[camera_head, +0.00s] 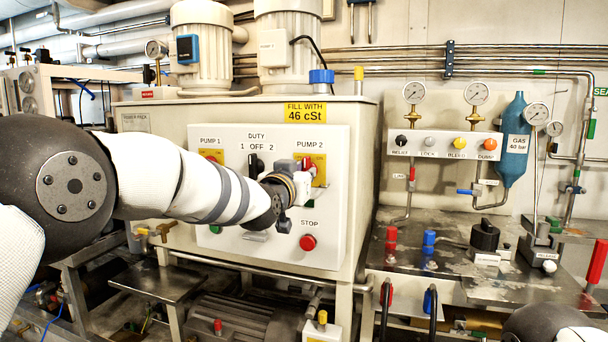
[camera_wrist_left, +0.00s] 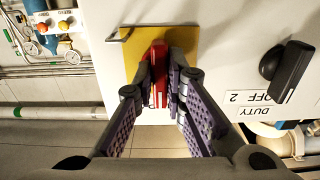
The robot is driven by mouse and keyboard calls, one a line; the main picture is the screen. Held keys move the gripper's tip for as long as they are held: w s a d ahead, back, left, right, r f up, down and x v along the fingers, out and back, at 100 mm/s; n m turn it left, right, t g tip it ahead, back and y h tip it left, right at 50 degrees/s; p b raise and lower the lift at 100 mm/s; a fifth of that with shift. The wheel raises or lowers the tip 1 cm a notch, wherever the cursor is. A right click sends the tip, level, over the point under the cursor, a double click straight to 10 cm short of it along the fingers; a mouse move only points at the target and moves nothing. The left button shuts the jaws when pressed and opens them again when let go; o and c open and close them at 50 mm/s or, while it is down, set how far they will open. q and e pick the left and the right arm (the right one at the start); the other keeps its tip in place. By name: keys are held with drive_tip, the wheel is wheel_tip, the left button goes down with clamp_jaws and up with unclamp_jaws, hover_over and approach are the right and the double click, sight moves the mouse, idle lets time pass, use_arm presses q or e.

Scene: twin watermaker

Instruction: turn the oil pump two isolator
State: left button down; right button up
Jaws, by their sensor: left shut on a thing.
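The pump two isolator is a red handle (camera_wrist_left: 158,62) on a yellow plate (camera_wrist_left: 190,40), fixed to the white control panel. In the head view its yellow plate (camera_head: 319,178) sits under the "PUMP 2" label, partly hidden by my left gripper (camera_head: 303,168). In the left wrist view my left gripper (camera_wrist_left: 160,84) is shut on the red handle, one fingertip on each side. The handle stands roughly upright in that picture. My right gripper is not in view.
The black duty switch (camera_wrist_left: 287,70) is beside the isolator on the panel. A red stop button (camera_head: 308,242) is below it. Pump one's isolator (camera_head: 213,156) is partly hidden by my left arm. A gauge and knob panel (camera_head: 445,146) stands to the right.

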use_arm(q)
drive_tip(key=shift+r, duration=0.1)
drive_tip(key=c, duration=1.6)
unclamp_jaws()
drive_tip(key=shift+c, duration=0.2)
drive_tip(key=v, duration=1.2)
